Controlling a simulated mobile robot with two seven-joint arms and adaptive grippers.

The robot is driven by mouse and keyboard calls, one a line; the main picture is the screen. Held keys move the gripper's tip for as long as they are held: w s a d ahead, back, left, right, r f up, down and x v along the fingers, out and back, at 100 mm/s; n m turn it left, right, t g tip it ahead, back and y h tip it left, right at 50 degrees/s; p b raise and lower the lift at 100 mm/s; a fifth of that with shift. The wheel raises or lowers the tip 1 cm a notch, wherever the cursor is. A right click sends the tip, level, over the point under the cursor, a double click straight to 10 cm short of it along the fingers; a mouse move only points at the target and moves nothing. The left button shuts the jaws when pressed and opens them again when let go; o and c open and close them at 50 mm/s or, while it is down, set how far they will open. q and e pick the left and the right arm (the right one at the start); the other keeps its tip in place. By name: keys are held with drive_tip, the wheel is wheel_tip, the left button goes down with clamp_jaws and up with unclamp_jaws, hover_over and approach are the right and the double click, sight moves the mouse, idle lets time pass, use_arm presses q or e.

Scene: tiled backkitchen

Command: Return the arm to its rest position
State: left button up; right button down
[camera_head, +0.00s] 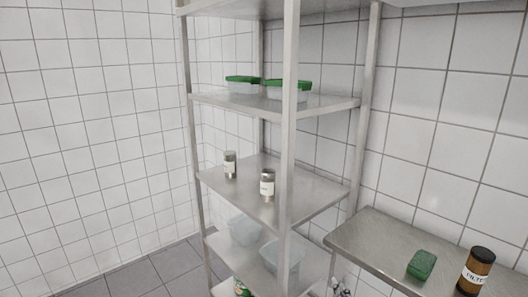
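Neither of my arms and neither gripper shows in the head view. The view holds a metal shelf unit (289,120) in the middle and a metal table (375,239) at the lower right. I cannot tell where my grippers are or whether they hold anything.
Two green-lidded containers (243,86) stand on the upper shelf. Two labelled jars (267,185) stand on the middle shelf. Clear containers (243,231) sit lower down. A green item (421,265) and a brown jar (475,271) are on the table. The floor (150,268) at left is clear.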

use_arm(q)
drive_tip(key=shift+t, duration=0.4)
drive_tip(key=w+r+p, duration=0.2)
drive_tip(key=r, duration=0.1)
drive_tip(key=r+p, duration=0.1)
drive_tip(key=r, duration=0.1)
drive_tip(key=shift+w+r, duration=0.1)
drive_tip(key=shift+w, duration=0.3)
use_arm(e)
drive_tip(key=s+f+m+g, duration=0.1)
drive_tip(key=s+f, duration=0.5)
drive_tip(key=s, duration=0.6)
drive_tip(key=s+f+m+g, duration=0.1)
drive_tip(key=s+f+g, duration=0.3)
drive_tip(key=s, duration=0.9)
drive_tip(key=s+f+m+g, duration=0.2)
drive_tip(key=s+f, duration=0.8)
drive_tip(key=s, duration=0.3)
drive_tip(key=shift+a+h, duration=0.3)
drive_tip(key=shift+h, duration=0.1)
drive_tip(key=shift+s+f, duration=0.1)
